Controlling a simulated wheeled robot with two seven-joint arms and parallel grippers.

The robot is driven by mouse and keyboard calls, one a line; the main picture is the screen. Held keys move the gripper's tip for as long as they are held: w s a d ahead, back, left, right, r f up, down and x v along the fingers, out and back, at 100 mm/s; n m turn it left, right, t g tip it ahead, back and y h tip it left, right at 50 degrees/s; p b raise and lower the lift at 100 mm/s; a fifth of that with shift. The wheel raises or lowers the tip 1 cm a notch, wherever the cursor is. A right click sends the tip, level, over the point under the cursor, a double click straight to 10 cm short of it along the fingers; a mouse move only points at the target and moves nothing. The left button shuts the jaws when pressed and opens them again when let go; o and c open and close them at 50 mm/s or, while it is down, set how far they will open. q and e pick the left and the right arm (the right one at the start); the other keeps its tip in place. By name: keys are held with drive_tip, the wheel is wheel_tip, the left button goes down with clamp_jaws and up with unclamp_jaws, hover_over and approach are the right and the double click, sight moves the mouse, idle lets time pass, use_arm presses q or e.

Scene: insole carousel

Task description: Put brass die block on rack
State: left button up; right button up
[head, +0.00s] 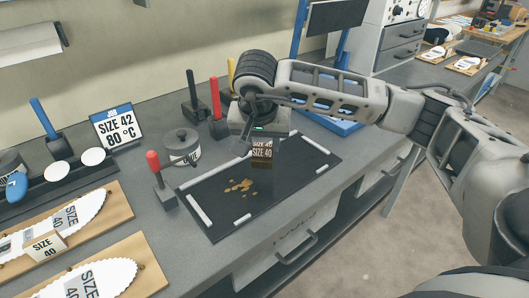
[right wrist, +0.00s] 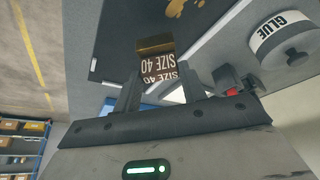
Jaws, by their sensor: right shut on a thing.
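My right gripper (head: 265,141) is shut on a small brass die block (head: 261,154) over the black mat (head: 212,219). The block has dark brown faces with white size lettering. In the right wrist view the block (right wrist: 158,66) sits between the two dark fingertips, with a brassy face and "SIZE 40" showing. I cannot tell its exact height above the mat. A pale block marked SIZE 40 (head: 45,247) stands on an insole board at the left. I cannot clearly identify the rack. My left gripper is not in view.
The mat has white edge strips and gold-brown spots. A glue pot (head: 182,146) and a red-handled tool (head: 154,168) stand at its left. More upright handled tools (head: 216,104) stand behind. A sign (head: 117,128) reads SIZE 42, 80 °C. White discs (head: 58,171) lie on a dark holder.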

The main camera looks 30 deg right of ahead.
sight(264, 155)
drive_tip(key=x, duration=0.2)
drive_tip(key=p+x, duration=0.1)
drive_tip(key=shift+s+d+f, duration=0.2)
drive_tip(key=shift+f, duration=0.6)
drive_tip(key=shift+f, duration=0.15)
drive_tip(key=o, duration=1.2)
drive_tip(key=shift+c, duration=0.2)
